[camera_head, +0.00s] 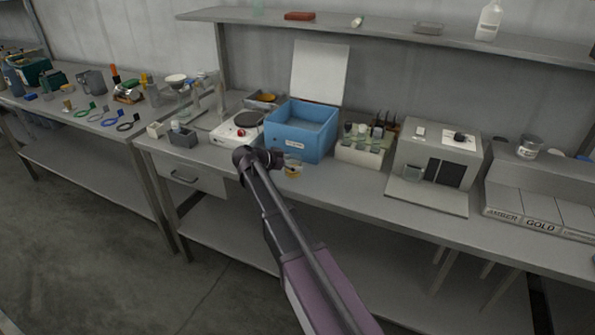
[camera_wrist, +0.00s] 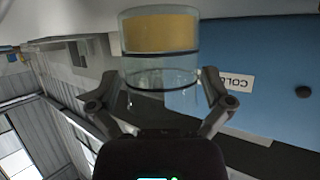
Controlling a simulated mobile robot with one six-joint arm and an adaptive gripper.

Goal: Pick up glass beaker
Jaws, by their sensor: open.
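A glass beaker (camera_head: 292,169) with amber contents stands on the bench near its front edge, in front of the blue box. In the wrist view the beaker (camera_wrist: 160,50) appears upside down, its amber part at the top of the picture and its clear part lower. My gripper (camera_wrist: 158,85) is open, with one finger on each side of the beaker's clear part; I cannot tell if either finger touches it. In the head view my gripper (camera_head: 274,158) is just left of the beaker, partly hidden by my own arm.
The blue box (camera_head: 298,142) with its raised white lid stands close behind the beaker. A hot plate (camera_head: 237,131) is to the left. A vial rack (camera_head: 360,156) and a grey cabinet (camera_head: 436,156) stand to the right. A shelf (camera_head: 390,34) runs above.

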